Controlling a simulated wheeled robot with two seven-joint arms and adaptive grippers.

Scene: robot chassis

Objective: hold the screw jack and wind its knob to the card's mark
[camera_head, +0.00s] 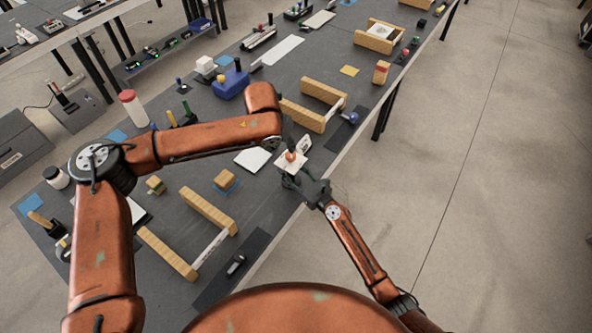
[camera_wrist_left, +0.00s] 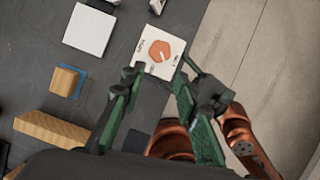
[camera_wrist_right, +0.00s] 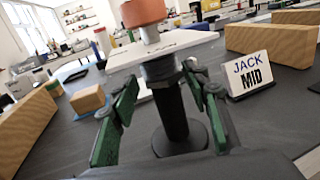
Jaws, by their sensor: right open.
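The screw jack has a white plate (camera_wrist_right: 165,48), an orange knob (camera_wrist_right: 143,12) on top and a black column (camera_wrist_right: 170,105) on a round base. It stands near the table's front edge. In the left wrist view the knob (camera_wrist_left: 159,51) has a pale pointer line, and the plate's lettering is too small to read. The card (camera_wrist_right: 248,73) behind the jack reads "JACK MID". My right gripper (camera_wrist_right: 160,82) is open, its fingers on either side of the column with gaps. My left gripper (camera_wrist_left: 155,80) is open above the jack; the knob shows beyond its fingertips.
Wooden block frames stand on the table to the left (camera_head: 168,253) and behind (camera_head: 303,115) the jack. A white pad (camera_head: 252,159) and a small wooden block on a blue patch (camera_head: 225,180) lie to the left. Floor lies beyond the table's right edge.

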